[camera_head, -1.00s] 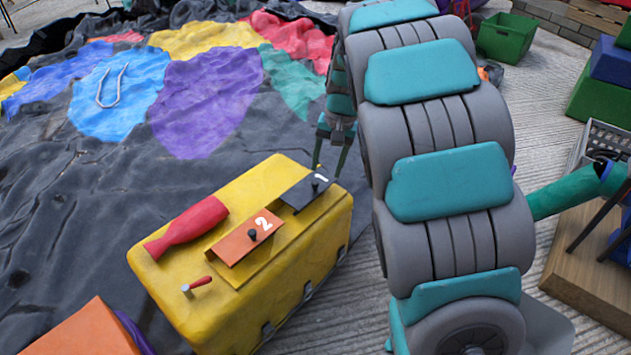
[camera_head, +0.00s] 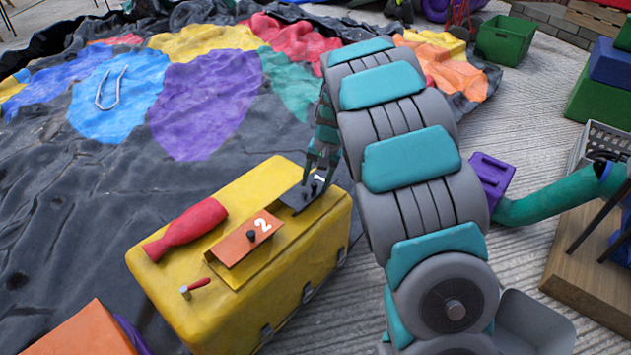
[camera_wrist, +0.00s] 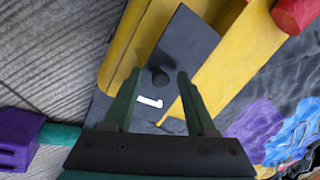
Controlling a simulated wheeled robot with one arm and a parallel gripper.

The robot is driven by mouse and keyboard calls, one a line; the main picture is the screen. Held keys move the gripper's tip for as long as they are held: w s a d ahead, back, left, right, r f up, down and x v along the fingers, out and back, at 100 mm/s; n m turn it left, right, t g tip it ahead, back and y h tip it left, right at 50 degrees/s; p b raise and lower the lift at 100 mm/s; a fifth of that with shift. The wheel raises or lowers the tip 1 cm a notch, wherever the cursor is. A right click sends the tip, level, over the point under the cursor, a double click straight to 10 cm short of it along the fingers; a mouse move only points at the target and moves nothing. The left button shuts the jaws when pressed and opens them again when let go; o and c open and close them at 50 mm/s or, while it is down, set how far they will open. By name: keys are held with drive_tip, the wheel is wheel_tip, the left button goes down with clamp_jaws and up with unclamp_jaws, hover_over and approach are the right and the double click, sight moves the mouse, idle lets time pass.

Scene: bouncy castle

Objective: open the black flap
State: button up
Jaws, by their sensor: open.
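The black flap (camera_head: 297,200), marked with a white 1, lies on top of the yellow box (camera_head: 180,290) at its right end. It looks closed, tilted like the orange flap beside it. My gripper (camera_head: 313,176) is at the flap, with its fingers pointing down at it. In the wrist view the black flap (camera_wrist: 186,50) has a dark round knob (camera_wrist: 159,78) in its middle. My gripper (camera_wrist: 158,85) is open there, one finger on each side of the knob. I cannot tell whether the fingers touch it.
An orange flap (camera_head: 240,248) marked 2, a red bottle-shaped object (camera_head: 188,226) and a small red-handled lever (camera_head: 196,285) are on the yellow box. A crumpled, coloured castle sheet (camera_head: 205,100) covers the ground behind. A purple block (camera_head: 492,176) stands right of my arm.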

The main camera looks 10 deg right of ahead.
drive_tip(key=shift+c, duration=0.3)
clamp_jaws()
idle(1.2)
